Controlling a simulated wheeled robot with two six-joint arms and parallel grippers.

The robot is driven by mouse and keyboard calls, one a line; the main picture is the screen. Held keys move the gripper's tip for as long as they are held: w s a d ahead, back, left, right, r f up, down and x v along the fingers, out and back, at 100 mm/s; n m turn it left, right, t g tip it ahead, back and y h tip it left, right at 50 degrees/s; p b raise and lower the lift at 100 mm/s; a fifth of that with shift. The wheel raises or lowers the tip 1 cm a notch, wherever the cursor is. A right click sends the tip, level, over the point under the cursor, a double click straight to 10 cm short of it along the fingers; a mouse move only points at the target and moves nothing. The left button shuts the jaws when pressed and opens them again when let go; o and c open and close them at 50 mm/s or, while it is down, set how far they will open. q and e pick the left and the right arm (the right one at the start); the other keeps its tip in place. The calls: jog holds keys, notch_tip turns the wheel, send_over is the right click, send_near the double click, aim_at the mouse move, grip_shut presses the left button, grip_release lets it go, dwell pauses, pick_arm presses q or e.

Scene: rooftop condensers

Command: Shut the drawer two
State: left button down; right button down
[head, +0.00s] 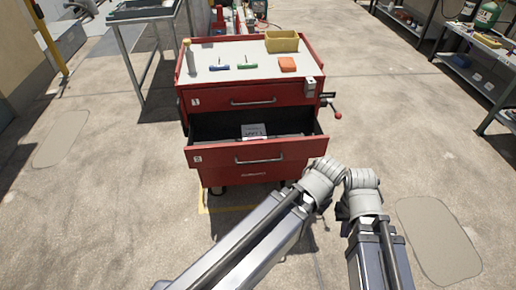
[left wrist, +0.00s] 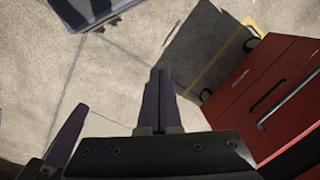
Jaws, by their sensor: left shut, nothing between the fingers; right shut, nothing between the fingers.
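Drawer two (head: 225,156) of the red cabinet (head: 183,110) stands pulled out in the head view, with a silver bar handle (head: 259,160) and a "2" label at its left.
Drawer one (head: 220,97) above is shut. Metal tables stand left (head: 125,52) and right (head: 490,80). The floor around the cabinet is mostly clear.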

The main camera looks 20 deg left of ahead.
pick_arm(q)
jog(key=w+a+r+n+t+y+p, duration=0.1)
jog(key=w+a+r+n+y, duration=0.15)
jog(key=w+a+n, duration=0.5)
jog(key=w+a+r+n+t+y+p, duration=0.1)
jog(key=w+a+r+n+p, duration=0.3)
jog(key=n, duration=0.6)
jog(key=w+a+r+n+t+y+b, duration=0.1)
jog(key=w+a+r+n+y, duration=0.1)
jog(key=a+n, duration=0.65)
jog(key=b, duration=0.8)
send_near(247, 150)
jog(key=shift+n, duration=0.4)
jog(key=x, duration=0.4)
jog(key=shift+s+f, duration=0.2)
jog(key=shift+s, duration=0.15)
jog(key=shift+w+a, duration=0.25)
jog(key=shift+w, duration=0.2)
